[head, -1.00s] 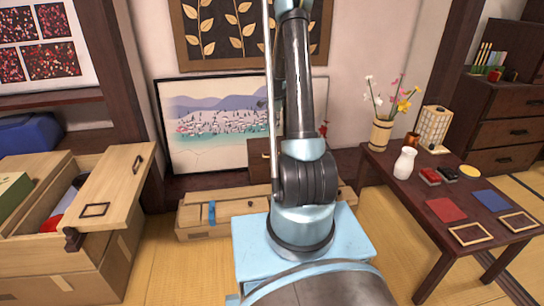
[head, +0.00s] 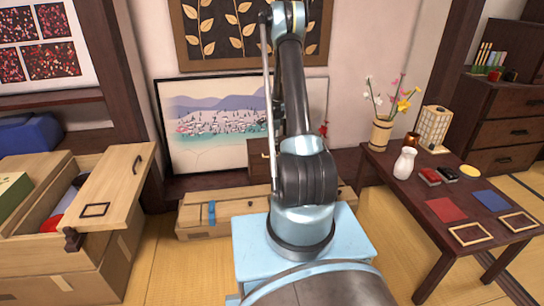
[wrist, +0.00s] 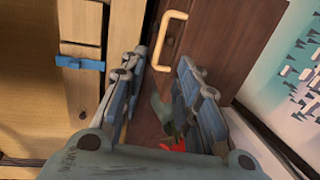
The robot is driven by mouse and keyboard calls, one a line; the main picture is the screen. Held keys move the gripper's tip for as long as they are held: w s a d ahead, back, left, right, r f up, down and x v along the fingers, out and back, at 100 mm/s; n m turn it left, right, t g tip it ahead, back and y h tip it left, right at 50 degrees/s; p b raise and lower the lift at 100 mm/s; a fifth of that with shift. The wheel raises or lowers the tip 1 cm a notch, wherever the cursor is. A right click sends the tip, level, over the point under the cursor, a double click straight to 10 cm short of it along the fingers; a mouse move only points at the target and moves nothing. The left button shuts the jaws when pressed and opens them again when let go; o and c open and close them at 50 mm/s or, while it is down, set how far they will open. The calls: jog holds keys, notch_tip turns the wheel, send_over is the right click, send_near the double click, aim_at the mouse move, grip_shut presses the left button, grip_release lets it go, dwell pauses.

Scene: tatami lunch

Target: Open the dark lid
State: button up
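A dark brown wooden panel (wrist: 231,35), apparently the dark lid, fills the upper middle of the wrist view. A pale yellow, U-shaped handle (wrist: 168,38) is fixed near its left edge. In the head view a dark brown piece (head: 259,151) with a small light handle shows beside my arm, partly hidden by it. My gripper (wrist: 161,66) is open, its two fingers apart below the handle, with nothing held between them. I cannot tell how far the fingertips are from the panel. The gripper is not visible in the head view.
A long wooden chest (head: 236,208) with a blue latch (wrist: 80,63) lies close by. A framed landscape (head: 205,125) leans on the wall. A red item (wrist: 176,144) and a grey-green shape show below the fingers. A low table (head: 435,235) with small objects stands right; wooden boxes stand left.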

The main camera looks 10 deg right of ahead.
aim_at(272, 153)
jog(key=f, duration=0.3)
jog(key=w+f, duration=0.1)
jog(key=f, duration=0.3)
jog(key=w+f, duration=0.1)
jog(key=f, duration=0.3)
jog(key=shift+f, duration=0.1)
grip_shut()
